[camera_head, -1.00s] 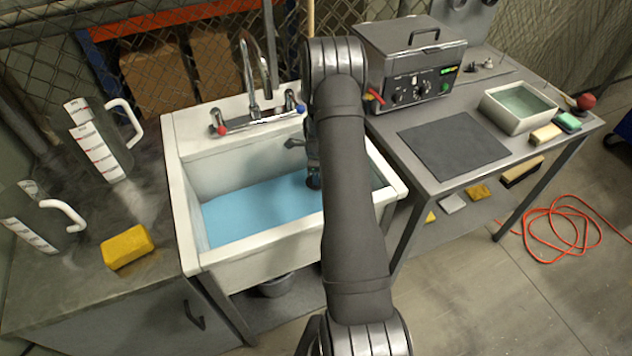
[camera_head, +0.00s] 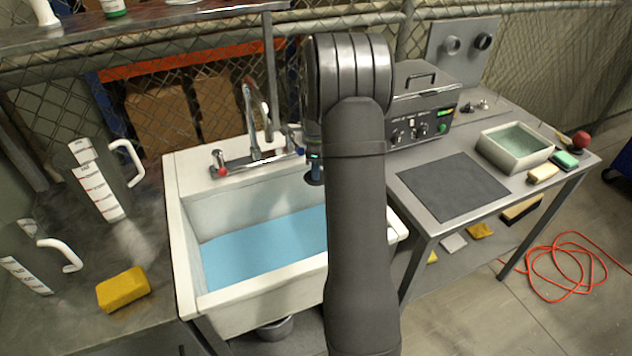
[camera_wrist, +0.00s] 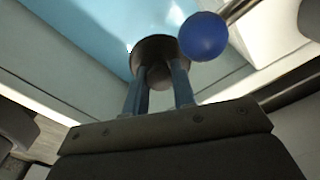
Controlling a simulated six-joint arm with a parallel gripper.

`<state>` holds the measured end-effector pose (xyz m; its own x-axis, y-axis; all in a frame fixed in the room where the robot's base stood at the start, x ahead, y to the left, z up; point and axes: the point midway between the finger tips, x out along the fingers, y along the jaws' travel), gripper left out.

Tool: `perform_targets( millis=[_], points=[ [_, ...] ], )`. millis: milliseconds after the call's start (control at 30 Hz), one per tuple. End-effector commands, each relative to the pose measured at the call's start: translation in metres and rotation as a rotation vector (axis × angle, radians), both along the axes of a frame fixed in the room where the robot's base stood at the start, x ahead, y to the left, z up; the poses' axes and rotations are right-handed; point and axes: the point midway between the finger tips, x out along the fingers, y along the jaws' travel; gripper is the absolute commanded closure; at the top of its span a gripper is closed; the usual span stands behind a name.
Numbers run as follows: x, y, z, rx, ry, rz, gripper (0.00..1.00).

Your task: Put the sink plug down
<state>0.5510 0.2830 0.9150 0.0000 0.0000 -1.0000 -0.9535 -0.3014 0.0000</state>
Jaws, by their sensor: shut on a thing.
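The sink plug (camera_wrist: 153,50) is a dark round disc in the wrist view, between the tips of my gripper (camera_wrist: 161,76). My gripper's two bluish fingers are shut on it. In the head view my gripper (camera_head: 315,160) hangs at the back right of the white sink (camera_head: 180,235), below the taps. The plug also shows there as a small dark shape (camera_head: 314,179) under the fingers, seemingly above the blue water (camera_head: 262,245). My arm hides the right part of the sink. The drain is not visible.
A blue ball-shaped knob (camera_wrist: 203,36) is close to the fingers in the wrist view. The chrome tap (camera_head: 252,125) rises behind the sink. On the right bench, a grey mat (camera_head: 452,186) is bare. A yellow sponge (camera_head: 123,289) and jugs (camera_head: 100,180) stand left.

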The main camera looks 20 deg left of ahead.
Motion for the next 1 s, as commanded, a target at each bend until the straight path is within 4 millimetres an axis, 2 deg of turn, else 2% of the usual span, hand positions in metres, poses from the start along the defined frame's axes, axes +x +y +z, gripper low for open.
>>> perform_targets(
  millis=[200, 567, 767, 1000],
  points=[
    [0.000, 0.000, 0.021, 0.000, -0.001, 0.000, 1.00],
    [-0.002, -0.001, 0.026, 0.000, 0.000, 0.037, 1.00],
    [-0.013, -0.006, 0.029, 0.000, -0.001, 0.257, 1.00],
    [-0.032, -0.016, 0.034, 0.000, 0.000, 0.651, 1.00]
  ],
)
